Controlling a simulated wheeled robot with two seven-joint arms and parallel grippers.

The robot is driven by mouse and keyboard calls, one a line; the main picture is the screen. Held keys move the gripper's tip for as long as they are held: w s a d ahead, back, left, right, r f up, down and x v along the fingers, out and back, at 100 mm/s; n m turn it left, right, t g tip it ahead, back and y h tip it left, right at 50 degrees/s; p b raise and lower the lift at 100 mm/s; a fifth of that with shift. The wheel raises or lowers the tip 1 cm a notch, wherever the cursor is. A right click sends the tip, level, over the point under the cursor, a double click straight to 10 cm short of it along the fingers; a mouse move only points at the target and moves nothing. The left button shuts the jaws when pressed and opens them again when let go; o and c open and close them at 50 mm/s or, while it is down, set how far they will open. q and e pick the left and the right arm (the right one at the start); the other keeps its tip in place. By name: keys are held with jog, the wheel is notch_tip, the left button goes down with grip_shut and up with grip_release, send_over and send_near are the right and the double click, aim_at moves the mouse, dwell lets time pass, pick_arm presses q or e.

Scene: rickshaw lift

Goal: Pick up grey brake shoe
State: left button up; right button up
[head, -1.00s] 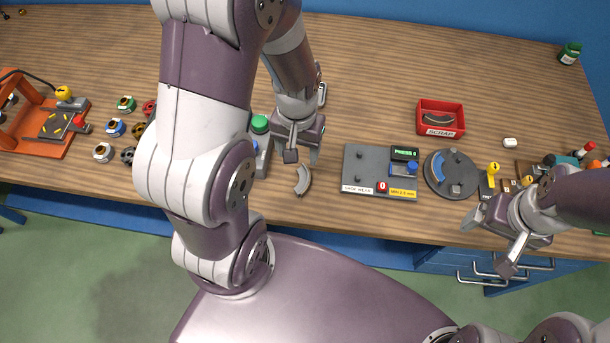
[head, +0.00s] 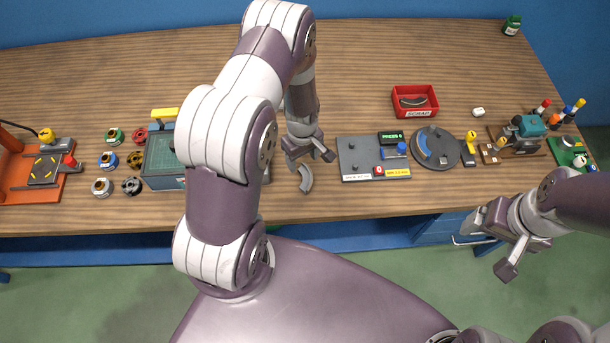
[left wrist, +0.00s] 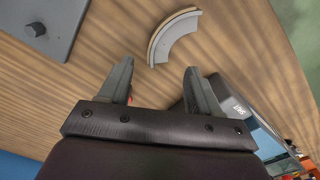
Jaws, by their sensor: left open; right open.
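The grey brake shoe (head: 306,178) is a small curved piece lying on the wooden bench top near its front edge. In the left wrist view the brake shoe (left wrist: 175,37) shows as a grey arc with a tan outer band, beyond the fingertips. My left gripper (head: 308,160) is open and empty, just behind and above the shoe. In the left wrist view its two fingers (left wrist: 157,75) are spread, with the shoe ahead of the gap and not between them. My right gripper (head: 490,243) is open and empty, off the bench's front edge at the right.
A grey gauge plate (head: 360,160) lies right of the shoe, with a round grey disc (head: 436,148) beyond it. A red scrap bin (head: 415,101) holding a curved piece stands behind. A green-topped box (head: 160,160) is at left, partly behind my arm. The bench's back middle is clear.

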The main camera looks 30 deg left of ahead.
aim_at(305, 168)
pick_arm(q)
jog(key=f, duration=0.3)
jog(key=f+p, duration=0.1)
jog(key=shift+w+d+f, duration=0.1)
jog(key=shift+d+f, duration=0.15)
jog(key=shift+d, duration=0.05)
jog(key=shift+a, duration=0.1)
jog(key=shift+c, duration=0.9)
jog(key=c, duration=1)
jog(key=shift+r, duration=0.15)
